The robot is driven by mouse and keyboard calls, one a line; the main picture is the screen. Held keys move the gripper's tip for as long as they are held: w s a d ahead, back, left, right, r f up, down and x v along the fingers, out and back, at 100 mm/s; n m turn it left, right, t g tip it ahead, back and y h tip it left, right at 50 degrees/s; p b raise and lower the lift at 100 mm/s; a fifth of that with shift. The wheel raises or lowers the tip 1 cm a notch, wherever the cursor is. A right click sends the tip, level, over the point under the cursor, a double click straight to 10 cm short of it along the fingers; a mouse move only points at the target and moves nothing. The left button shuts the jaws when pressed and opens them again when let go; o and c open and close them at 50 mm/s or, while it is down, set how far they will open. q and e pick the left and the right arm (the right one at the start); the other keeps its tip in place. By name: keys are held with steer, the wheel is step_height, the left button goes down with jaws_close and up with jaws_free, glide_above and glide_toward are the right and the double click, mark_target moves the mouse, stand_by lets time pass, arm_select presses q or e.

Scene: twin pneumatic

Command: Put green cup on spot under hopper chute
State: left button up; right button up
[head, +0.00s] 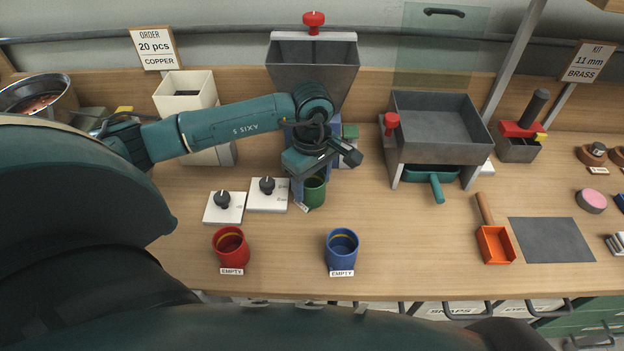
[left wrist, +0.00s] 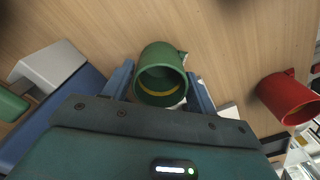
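The green cup (head: 315,191) is below the grey hopper (head: 312,68), at the front of its blue-grey stand. The chute and the spot are hidden by my arm and the cup. I cannot tell whether the cup's base touches the surface. My right gripper is not in view.
A red cup (head: 231,247) and a blue cup (head: 342,249), both labelled EMPTY, stand near the front edge. Two white knob plates (head: 224,207) lie left of the green cup. A grey bin (head: 440,125) and an orange scoop (head: 495,244) are at right.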

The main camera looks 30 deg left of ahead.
arm_select(q)
steer(key=o, duration=0.3)
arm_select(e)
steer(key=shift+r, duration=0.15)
arm_select(q)
steer(key=shift+r, duration=0.1)
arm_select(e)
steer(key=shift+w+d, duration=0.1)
arm_select(q)
steer(key=shift+r+p, duration=0.25)
steer(key=shift+p, duration=0.1)
steer(key=shift+r+b, duration=0.3)
steer(key=shift+r, duration=0.05)
step_height(320, 180, up, 11)
steer(key=b, duration=0.1)
steer(key=shift+b, duration=0.35)
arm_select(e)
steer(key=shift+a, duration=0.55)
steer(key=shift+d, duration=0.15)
